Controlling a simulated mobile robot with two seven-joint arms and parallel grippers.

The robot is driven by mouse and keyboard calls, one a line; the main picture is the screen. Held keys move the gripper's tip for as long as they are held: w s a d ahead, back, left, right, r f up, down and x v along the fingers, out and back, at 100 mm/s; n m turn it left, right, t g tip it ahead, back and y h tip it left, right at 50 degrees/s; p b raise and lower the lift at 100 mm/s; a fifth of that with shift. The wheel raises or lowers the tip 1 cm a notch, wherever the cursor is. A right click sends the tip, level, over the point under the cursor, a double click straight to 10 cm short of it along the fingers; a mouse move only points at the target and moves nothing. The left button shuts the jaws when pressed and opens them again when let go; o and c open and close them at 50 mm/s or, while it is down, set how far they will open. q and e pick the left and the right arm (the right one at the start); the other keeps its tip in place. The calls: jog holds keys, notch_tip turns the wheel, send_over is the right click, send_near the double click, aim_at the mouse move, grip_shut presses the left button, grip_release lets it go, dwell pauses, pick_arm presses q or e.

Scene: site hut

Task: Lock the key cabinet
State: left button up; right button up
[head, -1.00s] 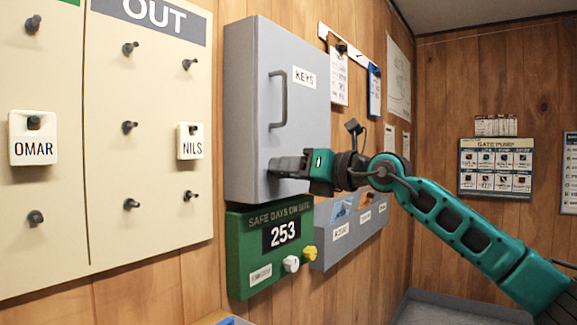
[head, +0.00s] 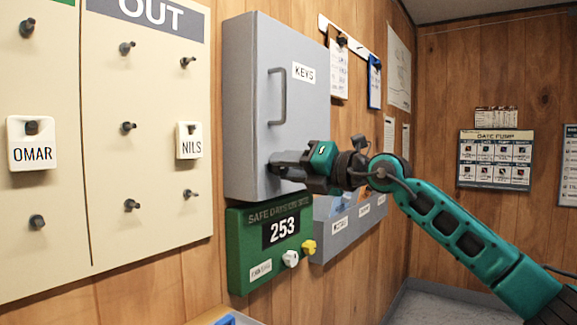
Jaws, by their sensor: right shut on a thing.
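The grey key cabinet (head: 250,105) hangs on the wood-panelled wall, its door looking closed, with a KEYS label (head: 303,73) and a vertical bar handle (head: 278,97). My right gripper (head: 280,165) is at the lower part of the cabinet door, below the handle. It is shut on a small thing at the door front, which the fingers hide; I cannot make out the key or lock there. The right gripper looks rolled about its own axis. My left gripper is not in view.
A green safe-days sign (head: 240,250) with a white and a yellow knob sits just under the cabinet. A grey pocket rack (head: 345,230) is beside it. The cream IN/OUT board (head: 105,170) with pegs is at left. Clipboards (head: 338,68) hang at right.

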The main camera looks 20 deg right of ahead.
jog(key=o, duration=1)
jog(key=shift+o, duration=0.2)
jog(key=b+v, duration=0.1)
jog(key=v, duration=1.2)
jog(key=shift+w, duration=0.1)
